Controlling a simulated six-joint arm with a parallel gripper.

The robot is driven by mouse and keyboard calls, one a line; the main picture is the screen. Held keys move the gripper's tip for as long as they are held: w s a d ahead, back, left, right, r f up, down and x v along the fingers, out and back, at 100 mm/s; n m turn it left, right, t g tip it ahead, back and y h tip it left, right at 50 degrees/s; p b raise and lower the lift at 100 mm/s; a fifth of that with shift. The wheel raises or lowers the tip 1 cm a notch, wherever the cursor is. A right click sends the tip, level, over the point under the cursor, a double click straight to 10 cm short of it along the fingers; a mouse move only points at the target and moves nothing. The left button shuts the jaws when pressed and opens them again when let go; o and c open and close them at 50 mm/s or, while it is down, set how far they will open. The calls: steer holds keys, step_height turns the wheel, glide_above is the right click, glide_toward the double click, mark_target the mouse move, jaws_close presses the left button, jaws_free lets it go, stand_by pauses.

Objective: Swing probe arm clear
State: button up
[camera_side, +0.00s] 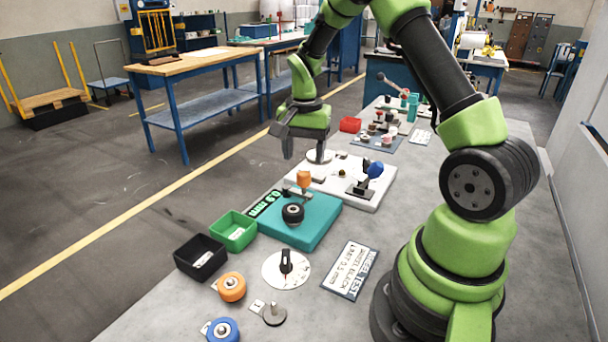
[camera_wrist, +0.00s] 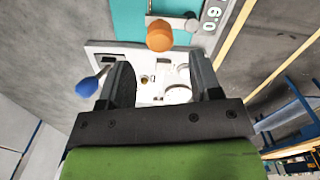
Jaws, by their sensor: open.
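My gripper (camera_side: 304,150) is open and empty, pointing down over the far left part of a white plate (camera_side: 374,199). The wrist view shows its two fingers (camera_wrist: 160,75) apart above that plate, with small fittings between them. A blue knob (camera_side: 375,169) stands on a dark bracket on the plate's right part; in the wrist view it (camera_wrist: 86,87) lies outside the left finger. An orange knob (camera_side: 304,179) stands on the teal block (camera_side: 318,229) nearer the side camera; it (camera_wrist: 160,35) also shows beyond the fingers. I cannot tell which knobbed part is the probe arm.
A black roller (camera_side: 293,213) sits on the teal block. A green bin (camera_side: 233,231), a black bin (camera_side: 200,257), a dial plate (camera_side: 286,270), an orange spool (camera_side: 231,286), a blue spool (camera_side: 222,330) and a printed card (camera_side: 350,271) lie nearer. More fixtures stand behind.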

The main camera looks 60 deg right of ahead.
mark_target(304, 173)
step_height(304, 173, down, 6)
steer(key=shift+r, duration=0.15)
jaws_close()
stand_by(0.3)
